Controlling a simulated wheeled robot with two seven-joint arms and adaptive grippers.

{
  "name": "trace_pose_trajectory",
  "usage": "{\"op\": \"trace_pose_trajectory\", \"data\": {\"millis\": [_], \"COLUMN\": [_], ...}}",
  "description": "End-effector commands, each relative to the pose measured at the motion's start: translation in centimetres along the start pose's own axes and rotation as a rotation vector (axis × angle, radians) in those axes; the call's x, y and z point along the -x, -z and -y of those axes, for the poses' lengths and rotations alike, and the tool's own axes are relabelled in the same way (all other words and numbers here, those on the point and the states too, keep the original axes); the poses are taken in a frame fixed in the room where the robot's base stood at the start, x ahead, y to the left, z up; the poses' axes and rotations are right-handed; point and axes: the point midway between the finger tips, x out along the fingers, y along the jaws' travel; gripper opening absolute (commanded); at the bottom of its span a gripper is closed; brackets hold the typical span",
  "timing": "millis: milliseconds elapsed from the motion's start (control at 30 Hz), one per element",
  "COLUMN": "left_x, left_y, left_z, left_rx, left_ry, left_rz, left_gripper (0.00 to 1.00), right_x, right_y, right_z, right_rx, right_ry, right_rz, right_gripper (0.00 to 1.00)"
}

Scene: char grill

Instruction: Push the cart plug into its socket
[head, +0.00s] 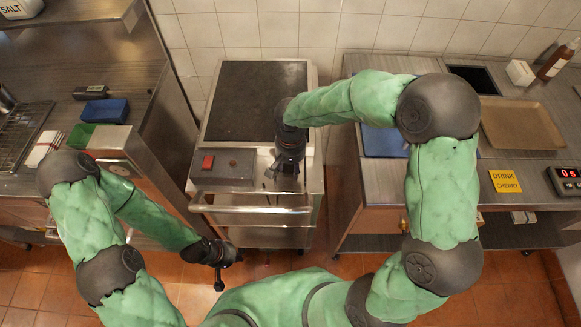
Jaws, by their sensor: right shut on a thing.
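The cart (262,209) stands in the middle, with a dark flat top and a steel front rail. A grey panel at its front left carries a red block (208,161) and a small dark spot (232,163); I cannot tell whether either is the socket. My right gripper (284,172) points down over the cart's front right, right of the panel. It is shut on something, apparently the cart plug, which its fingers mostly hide. My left gripper (220,276) hangs low in front of the cart's left corner, and I cannot make out its opening.
A left counter holds a blue container (105,111), a green tray (78,136) and a wire rack (22,135). The right counter holds a brown tray (522,124), a yellow drink sign (505,181) and a timer (565,181). Narrow gaps separate the cart from both counters.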

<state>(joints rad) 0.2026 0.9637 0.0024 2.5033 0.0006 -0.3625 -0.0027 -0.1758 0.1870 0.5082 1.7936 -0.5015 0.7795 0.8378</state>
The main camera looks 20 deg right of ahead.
Motion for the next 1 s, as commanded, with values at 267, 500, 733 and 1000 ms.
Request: {"op": "trace_pose_trajectory", "data": {"millis": [267, 500, 733, 1000], "left_x": [0.7, 2.0, 3.4, 4.3], "left_y": [0.0, -0.1, -0.1, -0.2], "left_z": [-0.2, -0.7, -1.2, -1.5], "left_rx": [0.0, 0.0, 0.0, 0.0], "left_ry": [0.0, 0.0, 0.0, 0.0], "left_rz": [0.0, 0.0, 0.0, 0.0], "left_gripper": [0.0, 0.0, 0.0, 0.0], "right_x": [1.5, 5.3, 9.9, 12.1], "right_y": [0.0, -1.4, -5.4, -10.3], "right_z": [0.0, 0.8, 2.8, 5.2], "right_rx": [-0.001, 0.004, 0.007, 0.005], "right_ry": [0.001, 0.002, 0.002, 0.0], "right_rz": [-0.001, -0.004, -0.002, -0.001], "right_gripper": [0.15, 0.15, 0.15, 0.15]}}
